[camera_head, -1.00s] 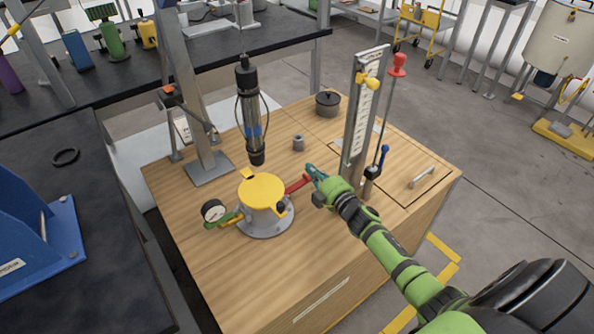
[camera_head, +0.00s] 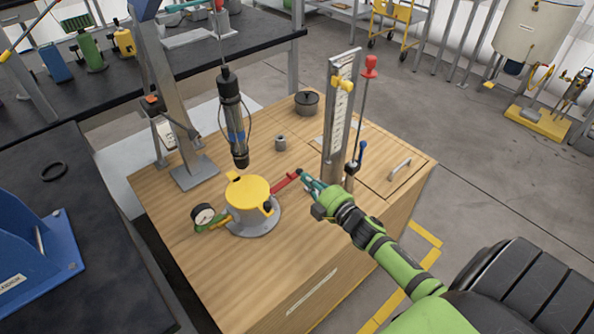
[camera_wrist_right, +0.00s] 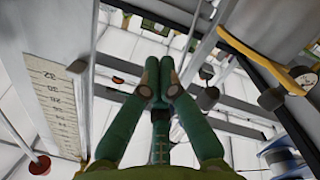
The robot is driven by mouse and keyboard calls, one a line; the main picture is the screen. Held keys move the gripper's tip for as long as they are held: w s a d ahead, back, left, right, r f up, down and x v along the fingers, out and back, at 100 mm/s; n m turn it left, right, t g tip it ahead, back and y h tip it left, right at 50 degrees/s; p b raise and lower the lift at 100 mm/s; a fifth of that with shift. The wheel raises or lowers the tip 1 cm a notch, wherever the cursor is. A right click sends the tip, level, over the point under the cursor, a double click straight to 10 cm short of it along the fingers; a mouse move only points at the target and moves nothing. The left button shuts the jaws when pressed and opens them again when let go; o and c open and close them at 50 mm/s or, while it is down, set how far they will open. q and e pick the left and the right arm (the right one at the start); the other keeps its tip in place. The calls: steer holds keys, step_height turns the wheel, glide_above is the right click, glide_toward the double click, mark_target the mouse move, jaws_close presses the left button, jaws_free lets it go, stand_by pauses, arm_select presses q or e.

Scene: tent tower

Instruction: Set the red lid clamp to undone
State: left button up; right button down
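The red lid clamp (camera_head: 285,182) is a short lever in the head view. It sticks out to the upper right from the side of the yellow-lidded pot (camera_head: 248,190). My right gripper (camera_head: 302,176) has its teal fingertips at the lever's outer end. Whether they touch it I cannot tell. In the right wrist view the two fingers of this gripper (camera_wrist_right: 161,82) come together at the tips, with nothing visible between them. The lever is not clear in that view. My left gripper is not in view.
A ruler post (camera_head: 338,115) and a rod with a red knob (camera_head: 370,68) stand close behind my right gripper. A dark cylinder (camera_head: 234,120) hangs above the pot. A dial gauge (camera_head: 204,215) is at the pot's left. The wooden top's front (camera_head: 250,268) is bare.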

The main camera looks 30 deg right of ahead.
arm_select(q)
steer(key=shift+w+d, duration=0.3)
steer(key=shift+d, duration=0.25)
arm_select(e)
steer(key=s, duration=0.2)
steer(key=shift+s+r, duration=0.25)
steer(key=shift+s, duration=0.1)
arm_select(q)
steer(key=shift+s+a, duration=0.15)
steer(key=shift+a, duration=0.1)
arm_select(e)
steer(key=shift+a, duration=0.1)
